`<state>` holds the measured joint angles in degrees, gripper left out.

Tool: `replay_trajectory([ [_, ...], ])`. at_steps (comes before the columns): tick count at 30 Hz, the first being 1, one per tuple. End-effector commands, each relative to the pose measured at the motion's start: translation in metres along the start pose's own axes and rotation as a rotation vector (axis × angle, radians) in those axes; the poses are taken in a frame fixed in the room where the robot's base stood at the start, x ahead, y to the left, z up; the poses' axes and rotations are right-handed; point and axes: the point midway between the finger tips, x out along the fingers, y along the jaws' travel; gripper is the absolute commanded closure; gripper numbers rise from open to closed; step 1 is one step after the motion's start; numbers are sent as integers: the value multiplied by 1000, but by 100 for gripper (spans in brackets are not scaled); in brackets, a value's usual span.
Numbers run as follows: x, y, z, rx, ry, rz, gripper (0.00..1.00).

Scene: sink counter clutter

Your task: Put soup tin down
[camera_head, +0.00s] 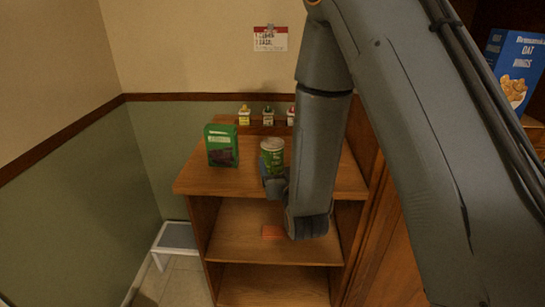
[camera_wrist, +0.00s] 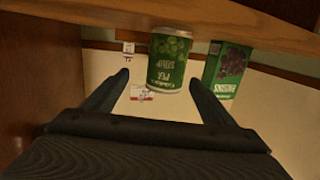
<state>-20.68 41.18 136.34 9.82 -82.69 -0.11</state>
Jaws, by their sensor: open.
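The soup tin (camera_head: 271,157) is green with a pale lid and stands upright on the wooden top of the shelf unit (camera_head: 190,183), near its front. In the wrist view, which is upside down, the tin (camera_wrist: 169,62) shows a "PEA SOUP" label and its base meets the wood. My gripper (camera_head: 273,187) is just in front of the tin at the shelf's front edge. In the wrist view my gripper (camera_wrist: 160,78) is open, with a finger to either side of the tin and gaps showing. My arm hides part of the shelf to the right.
A green raisins box (camera_head: 221,146) stands left of the tin. Several small bottles (camera_head: 268,115) line a ledge at the back. An orange block (camera_head: 273,232) lies on the shelf below. A stool (camera_head: 177,237) stands at left. A blue cereal box (camera_head: 515,67) is at far right.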

Motion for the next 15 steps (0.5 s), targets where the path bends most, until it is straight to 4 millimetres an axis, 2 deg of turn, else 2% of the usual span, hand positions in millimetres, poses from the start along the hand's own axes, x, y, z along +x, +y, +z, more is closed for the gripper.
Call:
replay_trajectory([
  [5,0,-10,-6,-6,77,-11,22],
  [15,30,-11,-11,-6,87,-11,22],
])
